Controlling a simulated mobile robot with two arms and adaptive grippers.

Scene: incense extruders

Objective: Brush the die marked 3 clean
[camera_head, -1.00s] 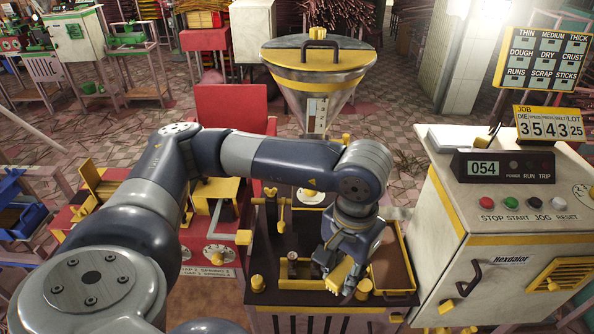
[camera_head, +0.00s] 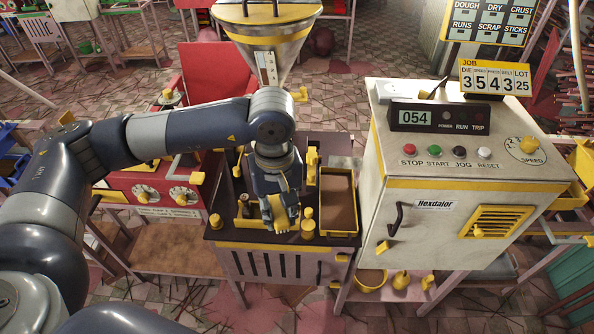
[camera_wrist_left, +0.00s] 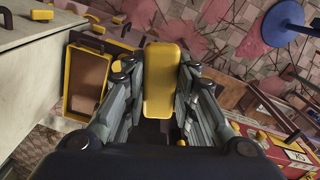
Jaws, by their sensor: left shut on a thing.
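My left gripper (camera_head: 281,212) is over the dark top of the small machine table (camera_head: 240,236). It is shut on a yellow block-like thing (camera_wrist_left: 160,80), which fills the middle of the left wrist view between the fingers. It may be the brush, but no bristles show. In the head view the yellow thing (camera_head: 279,217) points down near the front of the table. Small yellow knob-like parts (camera_head: 308,224) stand just right of the gripper. I cannot make out a die marked 3; my arm and gripper hide part of the table top. My right gripper is not in view.
A yellow-rimmed brown tray (camera_head: 323,192) lies right of the gripper. The white control cabinet (camera_head: 455,150) stands beyond it, with a job board (camera_head: 495,79) showing 3 under DIE. A steel hopper (camera_head: 266,45) rises behind, and a red machine (camera_head: 155,190) stands left.

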